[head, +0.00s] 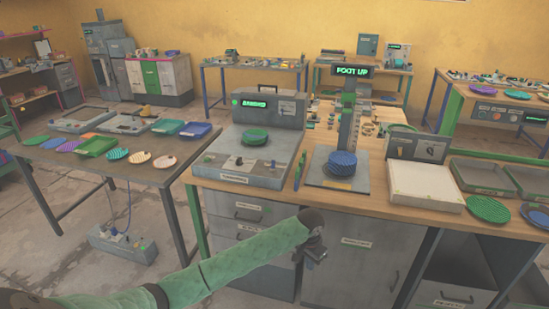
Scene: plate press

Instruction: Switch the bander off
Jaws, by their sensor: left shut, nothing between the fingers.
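The bander looks to be the grey machine (284,124) on the left of the wooden bench, with a lit green display (262,104) whose small text is hard to read. A green ribbed plate (255,136) sits on it. Its sloped front panel (250,166) carries small knobs or switches, too small to tell their positions. My left gripper (316,258) is shut and empty, low in front of the bench cabinets, below and right of the panel and apart from it. My right gripper is out of view.
Right of the machine stands a press (346,120) with a lit "FOOT UP" sign and a blue ribbed plate (342,163) under it. A white-topped box (425,184) and a green plate (489,209) lie farther right. A side table (52,166) holds several plates.

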